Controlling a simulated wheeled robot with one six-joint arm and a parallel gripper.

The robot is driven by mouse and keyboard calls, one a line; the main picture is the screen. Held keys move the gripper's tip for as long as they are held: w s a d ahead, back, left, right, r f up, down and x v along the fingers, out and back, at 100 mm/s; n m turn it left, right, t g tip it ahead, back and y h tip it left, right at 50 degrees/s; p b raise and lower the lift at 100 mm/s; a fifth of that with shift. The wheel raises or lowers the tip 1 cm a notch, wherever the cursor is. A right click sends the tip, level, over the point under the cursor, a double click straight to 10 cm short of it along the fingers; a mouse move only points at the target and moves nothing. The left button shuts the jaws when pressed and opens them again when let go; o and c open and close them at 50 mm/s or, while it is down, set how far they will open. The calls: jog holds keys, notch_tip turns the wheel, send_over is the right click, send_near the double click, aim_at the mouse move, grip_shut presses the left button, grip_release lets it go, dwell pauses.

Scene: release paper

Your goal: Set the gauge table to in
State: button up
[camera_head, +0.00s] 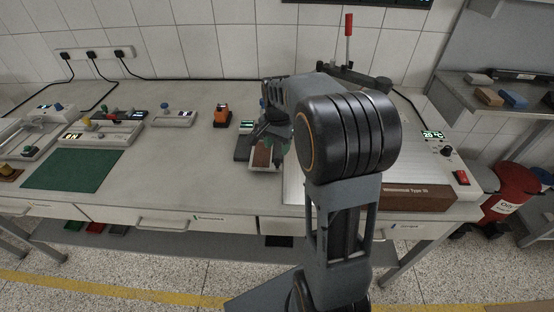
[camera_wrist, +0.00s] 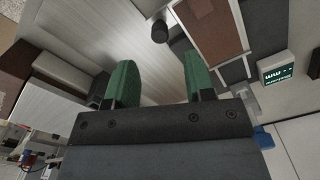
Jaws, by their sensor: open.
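A small device with a lit display, which I take to be the gauge table (camera_head: 243,154), stands at the middle of the bench, left of my arm. Its display (camera_wrist: 277,67) seems to read "mm" in the wrist view; in the head view it is too small to read. A brown plate (camera_wrist: 213,32) in a pale frame lies beside dark grey blocks, with a blue knob (camera_wrist: 263,137) below the display. My gripper (camera_wrist: 158,84) has its two green fingers apart with nothing between them. In the head view my gripper (camera_head: 272,137) is above the device, partly hiding it.
An orange device (camera_head: 222,115), a device with a blue knob (camera_head: 172,117) and a green mat (camera_head: 72,169) are to the left. Bench between is clear.

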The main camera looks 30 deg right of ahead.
aim_at(278, 159)
jog(key=shift+f, duration=3.2)
jog(key=shift+c, duration=0.5)
grip_shut()
